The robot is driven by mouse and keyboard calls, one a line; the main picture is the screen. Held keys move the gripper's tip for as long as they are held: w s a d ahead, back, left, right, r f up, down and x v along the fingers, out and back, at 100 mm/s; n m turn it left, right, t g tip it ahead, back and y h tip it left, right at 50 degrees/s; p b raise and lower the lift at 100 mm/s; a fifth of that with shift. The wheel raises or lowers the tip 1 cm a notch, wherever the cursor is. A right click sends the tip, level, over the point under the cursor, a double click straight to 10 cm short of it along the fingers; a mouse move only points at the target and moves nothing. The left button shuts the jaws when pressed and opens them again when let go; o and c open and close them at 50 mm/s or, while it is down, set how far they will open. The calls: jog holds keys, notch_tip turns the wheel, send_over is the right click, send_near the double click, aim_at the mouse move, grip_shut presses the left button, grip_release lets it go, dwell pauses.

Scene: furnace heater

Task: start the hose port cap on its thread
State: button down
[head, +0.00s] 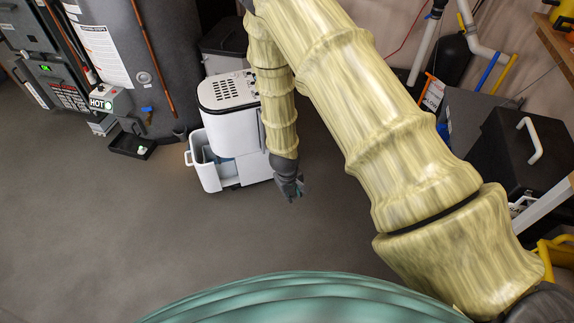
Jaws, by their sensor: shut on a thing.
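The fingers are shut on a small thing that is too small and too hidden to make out. I cannot tell from this view whether it is the hose port cap. The threaded port does not show, and my arm covers much of the machine's right side. I cannot tell whether the gripper touches the machine.
A black tray (122,144) with a small pale item (141,150) lies by the large grey tank (150,60). A black case (515,150) with a white handle stands at right. Pipes stand behind it. The floor (130,235) in front and left is clear.

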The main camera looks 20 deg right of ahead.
jog(key=w+d+f+n+t+b, duration=0.2)
jog(key=w+f+t+b, duration=0.3)
jog(key=w+b, duration=0.4)
jog(key=w+d+f+n+t+y+b, duration=0.1)
jog(key=w+f+n+t+b, duration=0.4)
jog(key=b, duration=1.2)
jog(key=w+d+f+n+t+y+b, duration=0.1)
jog(key=w+d+f+n+t+b, duration=0.2)
jog(key=w+b, duration=1)
notch_tip(320, 180, down, 4)
jog(key=w+n+t, duration=0.1)
jog(key=t, duration=0.2)
jog(key=shift+d+r+t, duration=0.15)
jog(key=shift+d+t, duration=0.1)
jog(key=shift+t, duration=0.15)
jog(key=shift+w+r, duration=0.1)
jog(key=shift+p, duration=0.3)
jog(key=shift+w, duration=2.45)
jog(key=shift+p, duration=0.8)
